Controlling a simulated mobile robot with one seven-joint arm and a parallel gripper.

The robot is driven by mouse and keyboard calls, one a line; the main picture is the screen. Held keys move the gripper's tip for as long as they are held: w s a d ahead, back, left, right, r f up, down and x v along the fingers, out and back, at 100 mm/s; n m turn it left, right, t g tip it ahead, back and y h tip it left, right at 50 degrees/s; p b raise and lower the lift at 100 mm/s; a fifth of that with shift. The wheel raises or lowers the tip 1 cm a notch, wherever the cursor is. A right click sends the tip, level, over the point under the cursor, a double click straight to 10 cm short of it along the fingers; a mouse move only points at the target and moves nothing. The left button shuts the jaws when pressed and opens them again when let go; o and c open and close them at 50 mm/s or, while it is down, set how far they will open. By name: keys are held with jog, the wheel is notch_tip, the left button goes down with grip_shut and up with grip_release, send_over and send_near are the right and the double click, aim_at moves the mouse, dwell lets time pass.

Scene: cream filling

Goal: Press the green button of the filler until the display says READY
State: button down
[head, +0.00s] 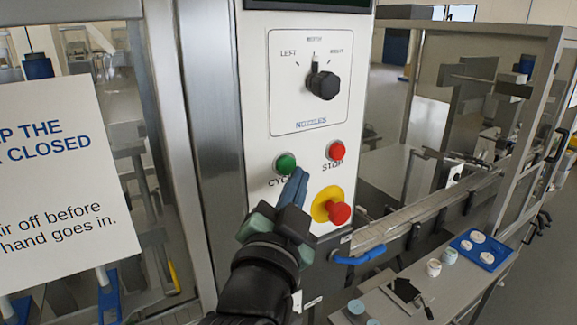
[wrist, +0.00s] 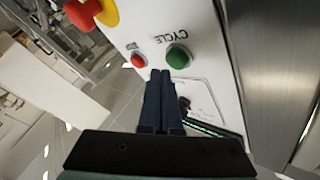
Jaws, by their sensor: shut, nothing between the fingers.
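The green button (head: 286,164) labelled CYCLE sits on the white filler panel (head: 254,110), left of the red STOP button. In the wrist view the green button (wrist: 178,57) lies just beyond my fingertips, a little to their right. My gripper (head: 296,176) is shut and empty, its blue fingers pointing at the panel just below and right of the green button. I cannot tell whether the fingertips touch the panel; they look apart from the button. The display (head: 308,4) shows only as a dark strip at the top edge, and no text on it is readable.
The red STOP button (head: 336,150) and the red emergency knob (head: 339,213) on its yellow base are close by on the right. A black nozzle selector (head: 322,85) is above. A blue handle (head: 360,254) and a tray of cups (head: 480,249) are at lower right.

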jog(key=shift+w+a, duration=0.1)
dwell(0.7)
jog(key=shift+w+a+b, duration=0.15)
jog(key=shift+w+b, duration=0.1)
jog(key=shift+b, duration=0.05)
jog(key=shift+w+a, duration=0.3)
jog(key=shift+w, duration=0.1)
dwell(0.8)
jog(key=shift+s+d, duration=0.55)
jog(key=shift+s, duration=0.2)
jog(key=shift+s+d, duration=0.75)
jog(key=shift+s, duration=0.25)
jog(key=shift+s+d, duration=0.7)
jog(key=shift+s, duration=0.3)
